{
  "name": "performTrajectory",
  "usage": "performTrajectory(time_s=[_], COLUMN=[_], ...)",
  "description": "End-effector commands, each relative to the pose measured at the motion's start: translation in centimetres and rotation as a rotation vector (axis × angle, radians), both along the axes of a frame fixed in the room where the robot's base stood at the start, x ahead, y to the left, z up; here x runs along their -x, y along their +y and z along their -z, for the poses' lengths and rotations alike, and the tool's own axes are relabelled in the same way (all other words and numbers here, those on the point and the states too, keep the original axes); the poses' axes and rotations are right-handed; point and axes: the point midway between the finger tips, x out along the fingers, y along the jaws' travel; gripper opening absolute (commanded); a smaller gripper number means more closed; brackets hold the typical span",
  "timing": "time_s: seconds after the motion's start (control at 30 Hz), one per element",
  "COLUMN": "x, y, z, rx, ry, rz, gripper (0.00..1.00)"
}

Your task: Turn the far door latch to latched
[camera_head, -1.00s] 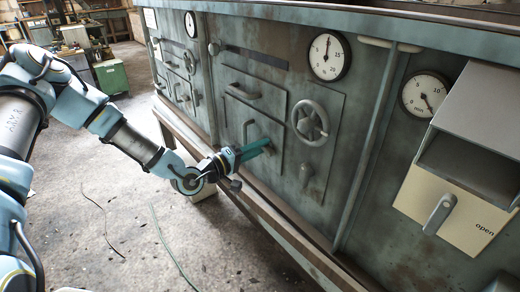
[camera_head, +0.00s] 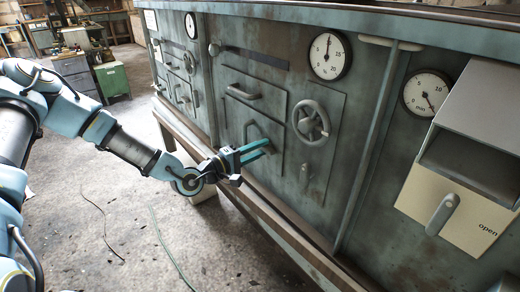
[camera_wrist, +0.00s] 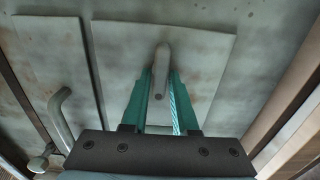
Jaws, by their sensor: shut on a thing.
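The far door latch, a short grey lever (camera_wrist: 162,68), stands on a pale grey panel (camera_wrist: 205,60) in the wrist view. My gripper (camera_wrist: 160,88) has its two teal fingers on either side of the lever, shut on it. In the head view my gripper (camera_head: 268,147) reaches from the left to the cabinet's lower middle door. There the lever is hard to tell apart from the fingers. I cannot read any latched mark by the held lever.
A handwheel (camera_head: 311,121) and a bar handle (camera_head: 243,92) stick out near my gripper. A bent handle (camera_wrist: 60,115) is at the left in the wrist view. A hooded box (camera_head: 475,130) juts out at the right. A ledge (camera_head: 270,230) runs below the doors.

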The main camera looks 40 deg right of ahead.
Motion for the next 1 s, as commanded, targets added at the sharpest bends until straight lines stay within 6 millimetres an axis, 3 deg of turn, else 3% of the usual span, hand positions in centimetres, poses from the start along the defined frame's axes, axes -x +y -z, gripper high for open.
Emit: performTrajectory(time_s=[0.07,0.1,0.3,0.67,1.0], x=[0.0,0.0,0.0,-0.2,-0.6], y=[0.0,0.0,0.0,1.0,7.5], z=[0.1,0.1,0.0,0.1,0.2], rx=[-0.001,-0.001,-0.001,-0.001,-0.002], ry=[0.0,0.0,-0.001,-0.001,-0.001], rz=[-0.001,-0.001,0.0,-0.002,-0.004], gripper=[0.0,0.31,0.51,0.51,0.51])
